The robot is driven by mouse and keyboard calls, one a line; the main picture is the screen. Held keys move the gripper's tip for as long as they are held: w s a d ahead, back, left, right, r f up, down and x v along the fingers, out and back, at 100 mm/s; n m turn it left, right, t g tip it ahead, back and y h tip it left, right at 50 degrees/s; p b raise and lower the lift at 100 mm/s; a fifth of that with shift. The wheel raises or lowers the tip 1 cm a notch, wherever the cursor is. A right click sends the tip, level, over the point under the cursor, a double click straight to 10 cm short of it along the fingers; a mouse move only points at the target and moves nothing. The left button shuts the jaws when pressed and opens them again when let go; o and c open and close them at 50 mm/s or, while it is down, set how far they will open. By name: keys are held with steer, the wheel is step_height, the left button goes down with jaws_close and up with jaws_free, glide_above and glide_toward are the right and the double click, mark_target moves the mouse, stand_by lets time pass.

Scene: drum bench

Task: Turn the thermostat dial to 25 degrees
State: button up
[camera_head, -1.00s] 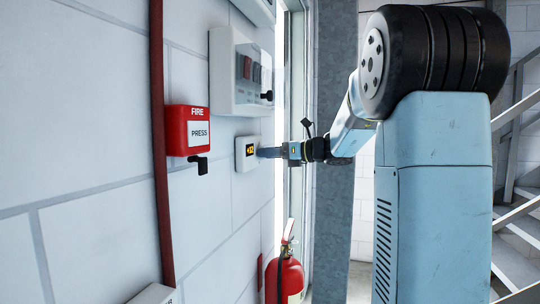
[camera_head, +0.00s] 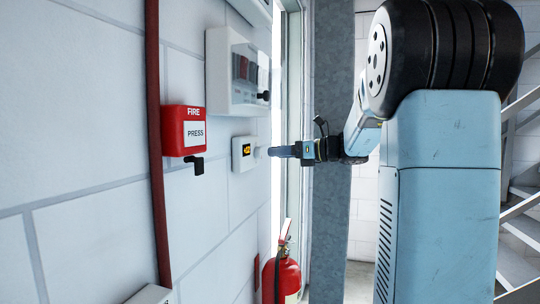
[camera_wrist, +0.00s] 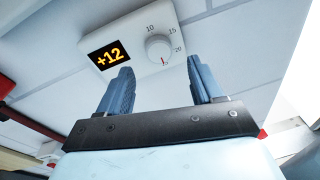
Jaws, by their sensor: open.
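The thermostat (camera_head: 244,154) is a small white box on the wall. In the wrist view, its display (camera_wrist: 109,56) reads +12 in orange. The round white dial (camera_wrist: 158,48) is right of the display, with 10, 15 and 20 printed around it. A red mark shows at the dial's lower edge. My gripper (camera_head: 272,152) is just right of the dial in the head view, apparently clear of it. In the wrist view, its two blue fingers (camera_wrist: 159,66) are open and empty, with the dial in view between and beyond their tips.
A white breaker box (camera_head: 234,72) is on the wall above the thermostat. A red fire call point (camera_head: 184,131) is to the left, beside a dark red vertical pipe (camera_head: 157,150). A fire extinguisher (camera_head: 284,277) is below. A grey column (camera_head: 333,215) stands behind my arm.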

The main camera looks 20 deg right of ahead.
steer(key=f+v, duration=0.1)
steer(key=v, duration=0.8)
steer(key=shift+r, duration=0.45)
steer(key=s+a+f+n+g+h, duration=0.55)
steer(key=s+a+f+n, duration=0.35)
steer(key=s+a+n, duration=0.4)
steer(key=s+f+n+h, duration=0.7)
steer(key=s+f+n, duration=0.2)
steer(key=s+n, duration=0.4)
steer(key=shift+s+n, duration=0.3)
steer(key=shift+n, duration=0.7)
